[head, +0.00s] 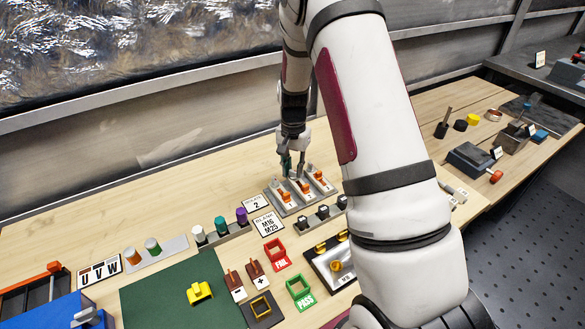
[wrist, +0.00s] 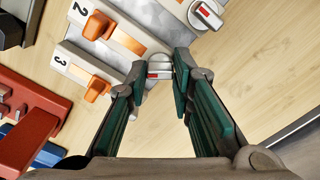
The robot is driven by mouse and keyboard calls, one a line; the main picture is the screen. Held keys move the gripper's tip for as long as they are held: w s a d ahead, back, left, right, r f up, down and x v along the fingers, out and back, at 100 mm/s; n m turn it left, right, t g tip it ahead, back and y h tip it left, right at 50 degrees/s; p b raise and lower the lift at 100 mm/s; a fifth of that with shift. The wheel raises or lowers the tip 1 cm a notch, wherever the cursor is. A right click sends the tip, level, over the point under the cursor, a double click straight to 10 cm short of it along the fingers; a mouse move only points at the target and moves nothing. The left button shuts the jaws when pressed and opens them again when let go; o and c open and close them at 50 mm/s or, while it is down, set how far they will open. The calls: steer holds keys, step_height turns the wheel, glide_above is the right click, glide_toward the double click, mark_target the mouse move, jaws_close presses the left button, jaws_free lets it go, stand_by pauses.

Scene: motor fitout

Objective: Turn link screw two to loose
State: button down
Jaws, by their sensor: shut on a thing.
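The link block (head: 281,209) has sloped grey plates with orange links, numbered in the head view. In the wrist view, the plate marked 2 (wrist: 83,12) carries an orange link (wrist: 98,25) and a copper strip leading to link screw two (wrist: 159,60). This round silver head has a red and white mark. My gripper (wrist: 159,77) is shut on link screw two, one green-padded finger on each side. In the head view my gripper (head: 291,172) reaches down at the block's far end, and the screw is hidden there. Another red-marked screw (wrist: 205,13) stands apart at upper right.
The plate marked 3 (wrist: 57,60) lies beside plate 2, its screw end hidden behind my finger. A row of dark terminals (head: 322,212), a red FAIL frame (head: 275,255) and a green PASS frame (head: 301,292) stand nearer. Wood behind the block is clear.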

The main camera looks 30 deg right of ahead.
steer(key=n, duration=0.5)
steer(key=shift+n, duration=0.3)
steer(key=n, duration=0.4)
steer(key=shift+n, duration=0.4)
steer(key=c, duration=1.4)
jaws_free()
step_height(320, 180, up, 12)
